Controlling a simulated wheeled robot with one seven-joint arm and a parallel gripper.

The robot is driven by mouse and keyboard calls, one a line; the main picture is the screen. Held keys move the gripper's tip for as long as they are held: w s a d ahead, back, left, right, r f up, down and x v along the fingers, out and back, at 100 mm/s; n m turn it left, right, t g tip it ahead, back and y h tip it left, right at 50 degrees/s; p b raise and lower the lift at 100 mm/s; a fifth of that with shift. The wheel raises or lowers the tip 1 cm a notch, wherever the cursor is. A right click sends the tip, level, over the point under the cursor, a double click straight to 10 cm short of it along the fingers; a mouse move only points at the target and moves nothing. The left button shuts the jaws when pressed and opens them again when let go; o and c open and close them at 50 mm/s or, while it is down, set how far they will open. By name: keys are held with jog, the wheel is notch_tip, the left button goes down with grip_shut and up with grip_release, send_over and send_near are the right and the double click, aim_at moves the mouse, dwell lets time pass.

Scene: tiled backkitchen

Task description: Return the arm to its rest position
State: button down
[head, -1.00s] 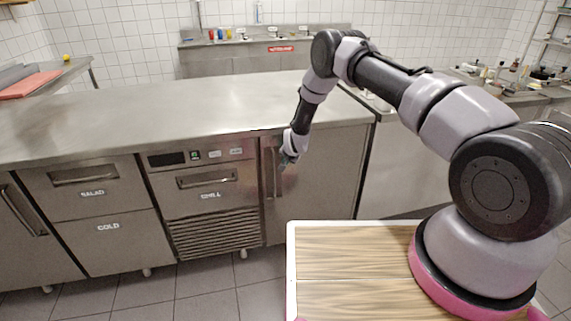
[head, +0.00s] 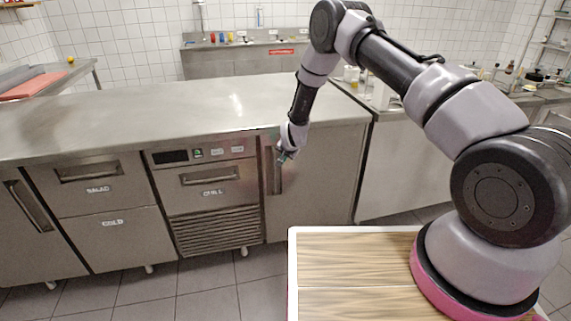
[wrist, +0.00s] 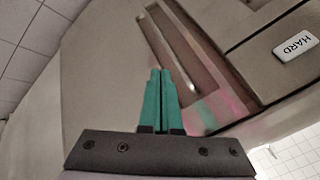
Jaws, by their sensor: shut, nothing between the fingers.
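My arm reaches from its pink-ringed base at the right, over a bent elbow, down to the front of the steel counter. My gripper (head: 283,157) is in front of the cabinet door (head: 325,180), close by its vertical handle (head: 277,178). In the wrist view, the two green fingers of my gripper (wrist: 160,72) are together with nothing between them. The handle (wrist: 172,45) shows just beyond the fingertips there. I cannot tell whether the fingers touch the door or handle.
The steel counter (head: 150,115) has a bare top. Its front has drawers labelled SALAD (head: 95,185) and CHILL (head: 212,188). A wood-topped surface (head: 350,265) lies under my arm. A sink unit (head: 240,62) stands at the back. Tiled floor (head: 200,285) is clear in front.

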jog(key=d+r, duration=0.3)
jog(key=r, duration=0.9)
jog(key=d+r, duration=0.3)
jog(key=r, duration=0.9)
jog(key=w+d+v, duration=0.1)
jog(key=d+v, duration=0.1)
jog(key=v, duration=0.8)
jog(key=w+d+r+v, duration=0.1)
jog(key=w+d+v, duration=0.1)
jog(key=v, duration=0.8)
jog(key=s+d+r+n, duration=0.1)
jog(key=s+d+r, duration=0.3)
jog(key=s+r, duration=0.3)
jog(key=s+d+r, duration=0.5)
jog(key=s, duration=0.5)
jog(key=s+d, duration=0.4)
jog(key=s, duration=1.2)
jog(key=shift+s+d+r, duration=0.2)
jog(key=shift+s+r, duration=0.15)
jog(key=shift+a+n, duration=0.1)
jog(key=shift+n, duration=0.2)
